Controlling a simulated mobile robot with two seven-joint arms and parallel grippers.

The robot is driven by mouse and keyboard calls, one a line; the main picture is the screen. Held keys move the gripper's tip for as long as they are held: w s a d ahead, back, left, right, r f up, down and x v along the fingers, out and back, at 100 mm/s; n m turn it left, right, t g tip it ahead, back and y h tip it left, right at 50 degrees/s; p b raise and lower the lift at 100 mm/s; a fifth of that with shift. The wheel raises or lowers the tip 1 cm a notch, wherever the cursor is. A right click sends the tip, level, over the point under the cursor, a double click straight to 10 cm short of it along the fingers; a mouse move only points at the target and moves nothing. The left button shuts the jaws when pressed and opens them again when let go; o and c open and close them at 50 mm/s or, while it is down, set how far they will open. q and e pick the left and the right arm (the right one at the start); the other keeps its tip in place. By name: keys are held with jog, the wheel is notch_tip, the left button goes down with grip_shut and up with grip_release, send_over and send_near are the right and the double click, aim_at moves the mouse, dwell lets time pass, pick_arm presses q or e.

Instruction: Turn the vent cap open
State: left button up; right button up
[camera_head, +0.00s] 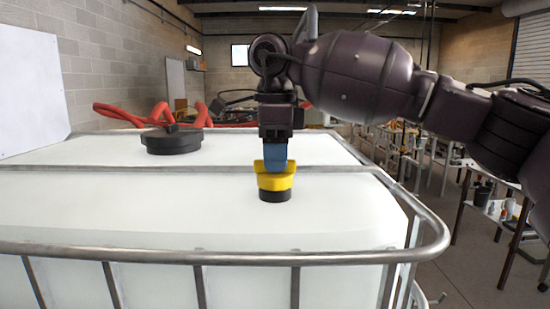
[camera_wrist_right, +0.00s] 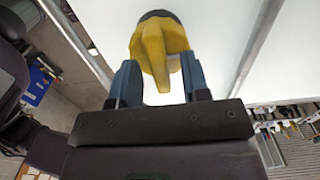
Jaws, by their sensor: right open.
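The vent cap (camera_head: 275,183) is yellow with a black base and stands on top of a white tank (camera_head: 130,205). In the right wrist view the yellow cap (camera_wrist_right: 154,45) has a raised ridge that points down between the fingers. My right gripper (camera_head: 276,166) points down at the cap from above, its blue fingertips at the cap's top. In the right wrist view the two blue fingers (camera_wrist_right: 160,80) stand apart, one on each side of the ridge. I cannot tell whether either finger touches it. My left gripper is not in view.
A metal rail frame (camera_head: 215,257) runs around the tank top, with a crossbar (camera_head: 120,168) behind the cap. A black lid (camera_head: 170,140) and a red hose (camera_head: 130,115) lie farther back on the left. Benches with small items (camera_head: 485,200) stand at the right.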

notch_tip(320, 180, up, 10)
jog(key=shift+r, duration=0.15)
dwell(0.3)
